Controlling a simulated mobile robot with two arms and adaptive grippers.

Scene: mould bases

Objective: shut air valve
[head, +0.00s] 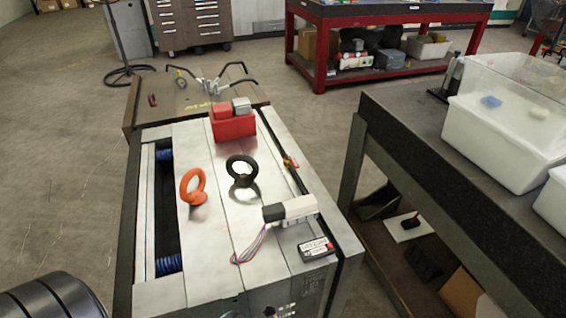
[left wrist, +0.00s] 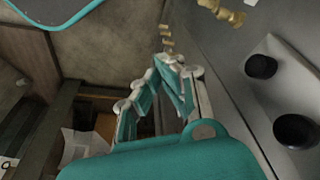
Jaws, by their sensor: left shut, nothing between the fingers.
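My left gripper (left wrist: 172,64) shows in the left wrist view, teal with pale metal links. Its fingers are together with nothing between them. Beyond and above the fingertips, brass fittings (left wrist: 222,12) stick out from a grey metal face, and a smaller row of brass pieces (left wrist: 166,38) shows near the fingertips. I cannot tell which of these, if any, is the air valve, nor whether the fingertips touch one. In the head view neither gripper can be made out, and no air valve can be clearly identified.
The mould base (head: 220,240) carries an orange lifting eye (head: 192,187), a black lifting eye (head: 241,170), a red bin (head: 233,126) and a white block with wires (head: 290,209). A dark bench (head: 430,150) stands right. Black knobs (left wrist: 297,131) sit beside my gripper.

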